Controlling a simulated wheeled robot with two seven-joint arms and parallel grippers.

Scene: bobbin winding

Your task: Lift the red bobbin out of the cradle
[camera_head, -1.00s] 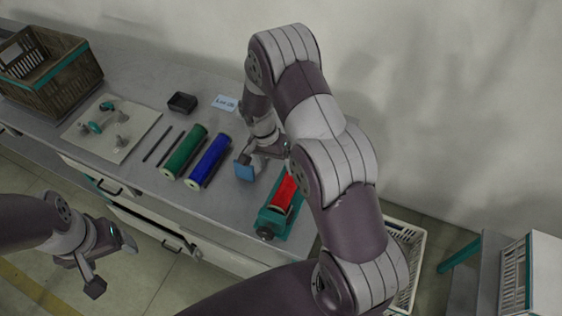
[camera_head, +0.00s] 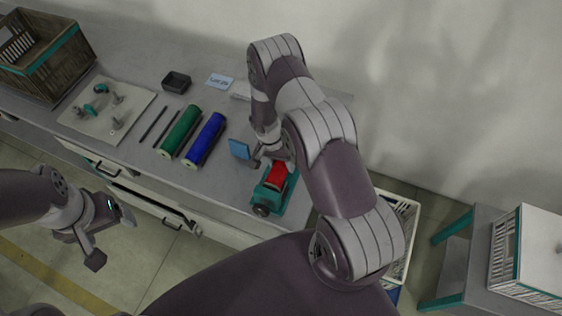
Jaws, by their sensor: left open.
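The red bobbin (camera_head: 276,174) lies in the teal cradle (camera_head: 267,199) near the front edge of the bench. My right gripper (camera_head: 267,158) is low at the back end of the bobbin. The arm above hides part of it, so I cannot tell its finger gap or whether it touches the bobbin. My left gripper (camera_head: 112,238) is open and empty, out in front of the bench at the lower left.
Blue (camera_head: 205,140) and green (camera_head: 180,132) bobbins, thin dark rods, a white board (camera_head: 76,120) with fittings, a dark tray (camera_head: 176,82) and a crate (camera_head: 75,62) stand further left. A white basket (camera_head: 404,222) is beyond the bench's right end.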

